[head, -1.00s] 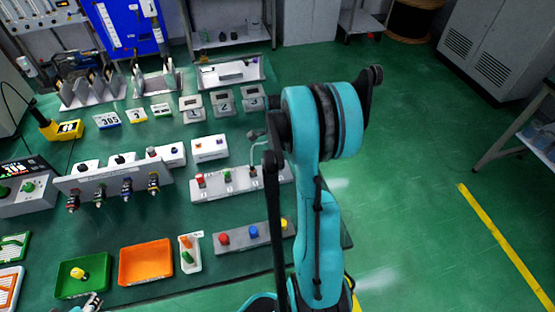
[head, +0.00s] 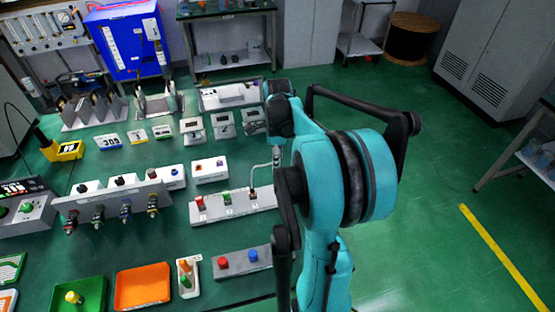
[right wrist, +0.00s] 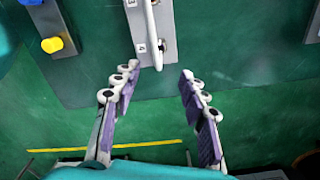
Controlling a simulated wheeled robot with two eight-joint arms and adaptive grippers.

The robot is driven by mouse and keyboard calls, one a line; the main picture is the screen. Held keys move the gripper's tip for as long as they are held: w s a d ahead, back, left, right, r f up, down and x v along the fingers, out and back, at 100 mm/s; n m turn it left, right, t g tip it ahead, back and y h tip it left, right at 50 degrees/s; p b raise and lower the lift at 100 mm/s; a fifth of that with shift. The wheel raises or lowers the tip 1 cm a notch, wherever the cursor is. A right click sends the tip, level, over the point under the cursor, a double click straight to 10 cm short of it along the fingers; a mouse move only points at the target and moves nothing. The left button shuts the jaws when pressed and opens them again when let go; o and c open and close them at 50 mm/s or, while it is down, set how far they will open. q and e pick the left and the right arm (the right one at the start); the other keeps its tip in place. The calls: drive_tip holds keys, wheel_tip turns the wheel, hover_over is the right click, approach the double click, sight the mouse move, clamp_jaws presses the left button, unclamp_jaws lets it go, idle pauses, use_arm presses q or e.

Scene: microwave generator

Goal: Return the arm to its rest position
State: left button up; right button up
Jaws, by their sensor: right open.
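My teal right arm (head: 348,185) stands folded on the right side of the table in the head view. My right gripper (right wrist: 159,72) shows clearly in the right wrist view, with its two purple-padded fingers spread apart and nothing between them. A grey panel with numbered labels and a curved metal rod (right wrist: 152,25) lies just beyond the fingertips, and I see no contact. In the head view the arm largely hides this gripper. My left gripper is not in view.
The numbered panel (head: 212,208) and a button strip (head: 234,263) lie close left of the arm. An orange tray (head: 143,288) and a green tray (head: 90,295) are at the front. Green floor (head: 430,235) right of the table is open.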

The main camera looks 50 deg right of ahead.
idle(0.4)
drive_tip(key=s+a+r+n+t, duration=0.1)
drive_tip(key=s+a+n+t, duration=0.1)
drive_tip(key=a+n, duration=1.2)
drive_tip(key=s+a+r+n+t, duration=0.1)
drive_tip(key=s+a+n+t, duration=0.2)
drive_tip(key=a+n, duration=1.1)
drive_tip(key=shift+s+a+r+n+t, duration=0.25)
drive_tip(key=shift+a+t, duration=0.2)
drive_tip(key=shift+t, duration=0.65)
